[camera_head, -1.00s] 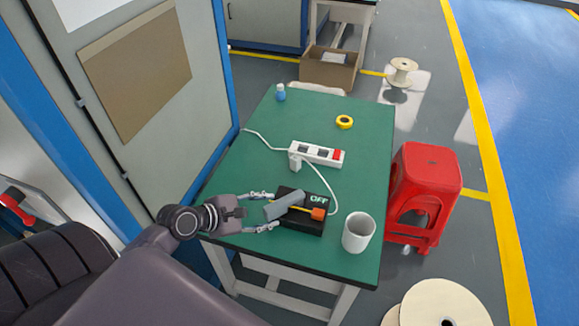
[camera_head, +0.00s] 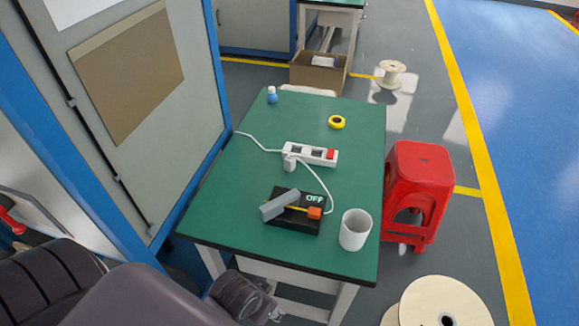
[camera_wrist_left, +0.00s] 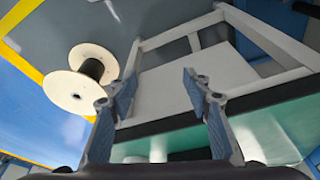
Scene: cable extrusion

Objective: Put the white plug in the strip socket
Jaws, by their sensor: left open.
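The white plug (camera_head: 289,164) is on the green table beside the front left end of the white strip socket (camera_head: 323,157). It looks upright; I cannot tell whether it touches the strip. The strip has dark outlets and a red switch. My left gripper (camera_head: 272,308) is low, in front of the table's near edge, mostly hidden by my arm and apart from the plug. In the left wrist view the left gripper (camera_wrist_left: 151,85) is open and empty. My right gripper is out of view.
The black box (camera_head: 303,223) marked OFF, with a grey lever and orange tip, is near the table's front. A white cup (camera_head: 356,229) stands right of it. Yellow tape (camera_head: 337,122) and a blue-white bottle (camera_head: 272,95) are farther back. A red stool (camera_head: 420,165) stands right.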

